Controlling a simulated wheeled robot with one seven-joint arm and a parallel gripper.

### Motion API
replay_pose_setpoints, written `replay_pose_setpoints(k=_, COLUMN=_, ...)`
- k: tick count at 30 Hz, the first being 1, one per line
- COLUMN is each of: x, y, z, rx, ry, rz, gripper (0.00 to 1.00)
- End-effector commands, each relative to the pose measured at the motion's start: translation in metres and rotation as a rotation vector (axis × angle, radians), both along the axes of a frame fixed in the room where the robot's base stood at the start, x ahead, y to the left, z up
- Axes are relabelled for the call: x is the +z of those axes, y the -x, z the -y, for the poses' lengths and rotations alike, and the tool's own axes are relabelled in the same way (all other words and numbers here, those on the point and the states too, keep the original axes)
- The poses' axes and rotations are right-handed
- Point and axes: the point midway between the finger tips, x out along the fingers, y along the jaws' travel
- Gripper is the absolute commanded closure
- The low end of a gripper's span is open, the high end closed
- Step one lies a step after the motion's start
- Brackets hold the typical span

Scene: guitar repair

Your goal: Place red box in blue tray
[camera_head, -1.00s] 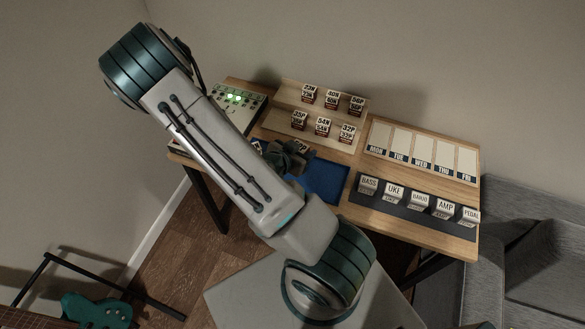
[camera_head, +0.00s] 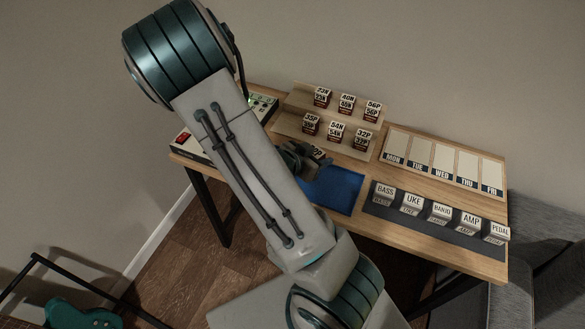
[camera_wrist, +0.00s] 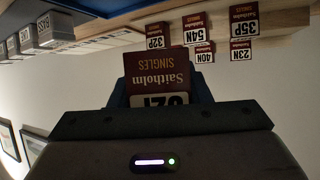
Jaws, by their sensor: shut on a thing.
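My gripper (camera_head: 303,160) is shut on a dark red box (camera_wrist: 157,62) with a white number label and the words "Saitholm Singles". The box fills the space between the fingers in the wrist view, which is upside down. In the head view only a sliver of the box (camera_head: 319,153) shows beside the dark fingers. The blue tray (camera_head: 338,190) lies on the table just below and right of my gripper, partly hidden by my arm. Blue also shows at the wrist view's top edge. I cannot tell the box's height above the table.
A stepped wooden rack (camera_head: 290,118) behind holds several similar small boxes. A weekday board (camera_head: 440,160) and a dark strip of grey labelled blocks (camera_head: 440,213) stand on the right. A device with a red patch (camera_head: 183,138) is at the left, partly behind my arm.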

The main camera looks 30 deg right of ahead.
Motion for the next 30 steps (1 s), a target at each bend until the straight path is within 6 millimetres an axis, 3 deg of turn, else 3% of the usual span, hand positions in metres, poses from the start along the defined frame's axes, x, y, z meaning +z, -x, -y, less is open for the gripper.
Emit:
replay_pose_setpoints(k=6, x=-0.029, y=-0.043, z=-0.019, rx=0.005, ry=0.001, rz=0.000, gripper=0.83)
replay_pose_setpoints(k=12, x=-0.047, y=-0.072, z=-0.033, rx=0.004, ry=0.001, rz=-0.001, gripper=0.83)
replay_pose_setpoints(k=20, x=-0.057, y=-0.079, z=-0.036, rx=0.003, ry=0.000, rz=-0.001, gripper=0.83)
replay_pose_setpoints(k=30, x=-0.092, y=-0.079, z=-0.036, rx=0.004, ry=0.000, rz=0.000, gripper=0.83)
